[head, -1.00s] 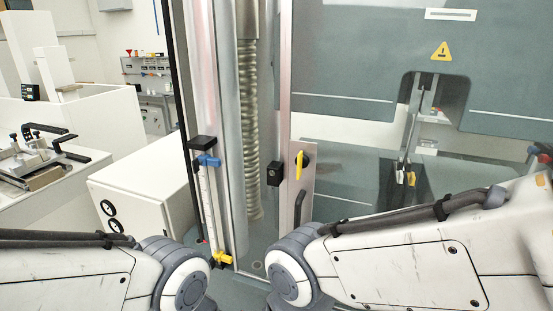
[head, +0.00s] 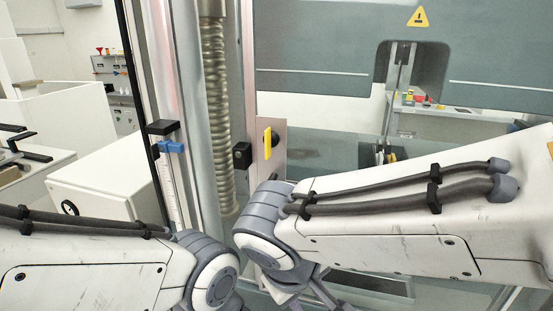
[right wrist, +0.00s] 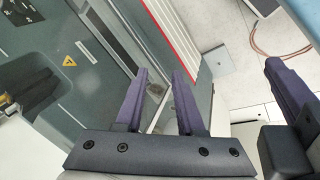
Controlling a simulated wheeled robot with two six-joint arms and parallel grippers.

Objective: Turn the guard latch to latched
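The guard latch is a small yellow handle (head: 267,143) in front of a black round boss, on a pale vertical plate (head: 272,165) at the guard's left edge. The handle looks close to upright in the head view. A black block (head: 242,155) sits just left of it. My right gripper (right wrist: 159,76) is open and empty in the right wrist view, its two purple fingers apart. The latch cannot be made out there. A similar purple finger-like part (right wrist: 286,95) shows at the right edge, possibly my left gripper; its opening is not clear.
The grey guard door (head: 330,80) bears a yellow warning sign (head: 418,17) and a handle cut-out. A ribbed column (head: 216,100) and a rail with a blue clamp (head: 171,147) stand left of the latch. A white cabinet (head: 105,185) is further left.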

